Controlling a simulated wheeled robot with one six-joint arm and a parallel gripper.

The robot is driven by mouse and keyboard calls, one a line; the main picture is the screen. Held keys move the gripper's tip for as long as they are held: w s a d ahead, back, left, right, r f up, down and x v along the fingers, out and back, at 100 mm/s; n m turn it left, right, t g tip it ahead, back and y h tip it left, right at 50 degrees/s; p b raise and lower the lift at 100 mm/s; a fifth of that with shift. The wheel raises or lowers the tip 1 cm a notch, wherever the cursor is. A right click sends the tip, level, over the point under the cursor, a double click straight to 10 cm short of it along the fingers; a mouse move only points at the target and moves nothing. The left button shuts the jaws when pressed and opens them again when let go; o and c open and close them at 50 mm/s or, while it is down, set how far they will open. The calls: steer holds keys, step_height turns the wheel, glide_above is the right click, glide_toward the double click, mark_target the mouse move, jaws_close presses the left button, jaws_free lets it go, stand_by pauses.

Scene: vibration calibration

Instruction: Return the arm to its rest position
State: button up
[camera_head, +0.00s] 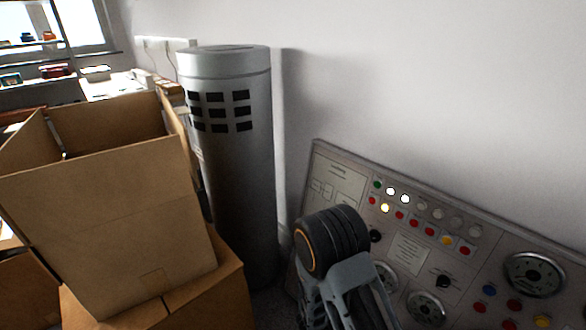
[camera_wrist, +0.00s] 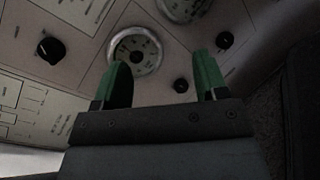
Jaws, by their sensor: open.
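My gripper shows in the wrist view (camera_wrist: 160,78) with its two green-tipped fingers apart and nothing between them. Behind the fingers is the control panel (camera_wrist: 75,85), with a round gauge (camera_wrist: 135,50) and black knobs. I cannot tell how far the fingertips are from the panel. In the head view my arm (camera_head: 340,260) is folded at the bottom centre, in front of the panel's left part. The gripper itself is hidden in that view.
The control panel (camera_head: 410,245) with lit buttons and dials leans at the right. A grey cylinder (camera_head: 238,150) stands against the wall. Open cardboard boxes (camera_head: 110,220) are stacked at the left. Cluttered shelves (camera_head: 40,95) stand behind. The upper right wall is bare.

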steer(key=s+r+m+g+y+p, duration=0.2)
steer(key=r+m+p, duration=0.15)
steer(key=r, duration=0.45)
steer(key=s+d+r+m+g+y+p, duration=0.1)
steer(key=r+m+g+y+p, duration=0.15)
steer(key=r+p, duration=0.45)
steer(key=s+r+m+g+y+p, duration=0.1)
steer(key=s+r+m+g+p, duration=0.2)
steer(key=r, duration=0.7)
steer(key=a+r+m+t+y+p, duration=0.3)
steer(key=r+y+p, duration=0.1)
steer(key=r, duration=0.8)
steer(key=a+r+m+t+y+p, duration=0.3)
steer(key=r+y+p, duration=0.2)
steer(key=r, duration=0.7)
steer(key=p, duration=0.2)
steer(key=shift+s+r+m+p, duration=0.25)
steer(key=shift+m+p, duration=0.05)
